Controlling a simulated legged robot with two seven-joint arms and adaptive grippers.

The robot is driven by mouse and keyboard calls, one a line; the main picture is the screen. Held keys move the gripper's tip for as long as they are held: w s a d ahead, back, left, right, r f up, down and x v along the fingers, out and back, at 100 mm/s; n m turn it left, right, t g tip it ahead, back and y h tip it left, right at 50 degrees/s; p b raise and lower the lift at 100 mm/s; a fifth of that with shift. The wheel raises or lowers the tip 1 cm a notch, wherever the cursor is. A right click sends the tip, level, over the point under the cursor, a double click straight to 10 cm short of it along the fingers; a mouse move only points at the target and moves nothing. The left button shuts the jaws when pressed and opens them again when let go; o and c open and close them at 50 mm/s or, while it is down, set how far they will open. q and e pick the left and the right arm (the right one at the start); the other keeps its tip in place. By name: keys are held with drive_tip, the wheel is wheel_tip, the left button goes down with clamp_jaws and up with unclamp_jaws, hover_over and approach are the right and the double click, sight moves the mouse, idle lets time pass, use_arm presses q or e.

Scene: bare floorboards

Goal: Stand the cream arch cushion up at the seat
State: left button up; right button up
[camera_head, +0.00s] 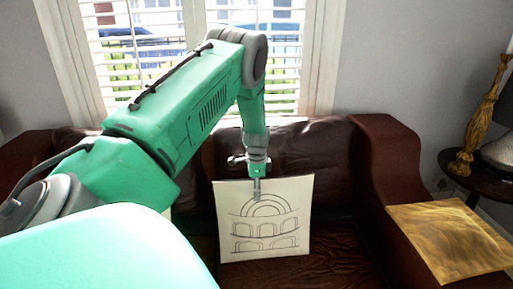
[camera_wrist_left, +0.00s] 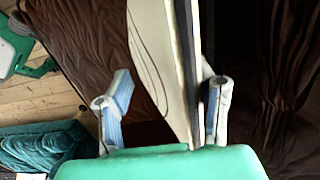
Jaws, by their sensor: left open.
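The cream arch cushion (camera_head: 290,215), thin and square with dark line-drawn arches, stands nearly upright on the dark brown leather sofa seat (camera_head: 270,273), in front of the backrest. My left gripper (camera_head: 257,188) is at its top edge, pointing down. In the left wrist view the cushion (camera_wrist_left: 160,50) shows edge-on between the fingers of my open left gripper (camera_wrist_left: 168,98). The right finger is close to its dark edge; I cannot tell whether they touch. A wide gap lies on the left finger's side. My right gripper is not in view.
A gold cushion (camera_head: 450,238) lies on the sofa's right arm (camera_head: 388,160). A dark side table (camera_head: 476,178) with a golden lamp base (camera_head: 478,125) stands at right. A window (camera_head: 150,60) is behind the sofa. Teal fabric (camera_wrist_left: 40,145) and floorboards (camera_wrist_left: 40,98) show in the wrist view.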

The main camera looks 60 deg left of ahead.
use_arm(q)
wheel_tip(320, 180, up, 11)
drive_tip(key=shift+w, duration=0.15)
drive_tip(key=shift+r, duration=0.1)
drive_tip(key=s+d+f+n+y, duration=0.1)
drive_tip(key=s+d+f, duration=0.2)
drive_tip(key=d+f, duration=0.55)
drive_tip(key=s+d+f+n+y, duration=0.1)
drive_tip(key=s+d+f, duration=0.2)
drive_tip(key=d+f, duration=0.5)
drive_tip(key=s+d+f+n+t+h, duration=0.1)
drive_tip(key=s+d+f+n, duration=0.2)
drive_tip(key=s+d, duration=1.5)
drive_tip(key=shift+s+d+h, duration=0.3)
drive_tip(key=shift+d+h, duration=0.1)
drive_tip(key=shift+d, duration=0.1)
drive_tip(key=shift+w, duration=0.15)
